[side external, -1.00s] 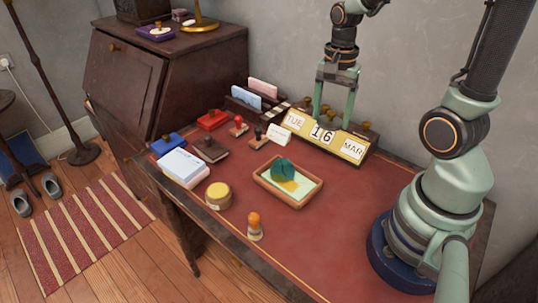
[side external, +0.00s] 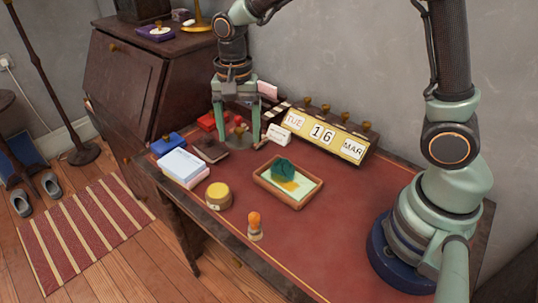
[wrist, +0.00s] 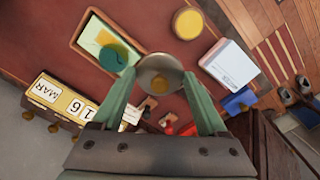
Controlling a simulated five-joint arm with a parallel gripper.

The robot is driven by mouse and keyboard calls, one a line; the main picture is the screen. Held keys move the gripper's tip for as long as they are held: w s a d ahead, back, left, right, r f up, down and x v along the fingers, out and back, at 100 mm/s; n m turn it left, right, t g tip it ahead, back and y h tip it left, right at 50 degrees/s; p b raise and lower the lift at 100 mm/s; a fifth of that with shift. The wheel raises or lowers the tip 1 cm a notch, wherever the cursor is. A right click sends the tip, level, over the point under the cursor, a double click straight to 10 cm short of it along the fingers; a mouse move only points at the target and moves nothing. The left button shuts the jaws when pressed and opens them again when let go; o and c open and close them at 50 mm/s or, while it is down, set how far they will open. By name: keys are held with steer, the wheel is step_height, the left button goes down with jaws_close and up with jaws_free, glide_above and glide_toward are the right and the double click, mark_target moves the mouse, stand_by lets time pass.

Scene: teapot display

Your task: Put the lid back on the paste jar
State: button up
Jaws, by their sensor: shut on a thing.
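My gripper (side external: 237,141) is above the back left of the desk, its fingers pointing down. In the wrist view it is shut on a round greyish lid (wrist: 149,82) with a brass-coloured knob at its middle. The lid (side external: 240,131) shows between the fingers in the side view, partly hidden by them. The paste jar (side external: 218,196), short and round with a yellow top, stands upright near the desk's front left edge. It also shows at the top of the wrist view (wrist: 187,22). The lid is apart from the jar, which is nearer the front.
A wooden tray (side external: 263,184) with a green item lies right of the jar. An orange-handled stamp (side external: 254,226) stands in front. A white-topped box (side external: 184,165) is left behind the jar. The calendar (side external: 325,134) stands at the back.

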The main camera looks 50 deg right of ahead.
steer(key=n, duration=0.2)
glide_above(217, 191)
step_height(217, 191, down, 3)
steer(key=shift+d+f, duration=0.1)
steer(key=shift+f, duration=3.05)
steer(key=shift+s+f, duration=0.1)
steer(key=shift+f, duration=0.1)
steer(key=o, duration=1.2)
steer(key=shift+o, duration=0.2)
steer(key=shift+r, duration=0.1)
step_height(217, 191, up, 7)
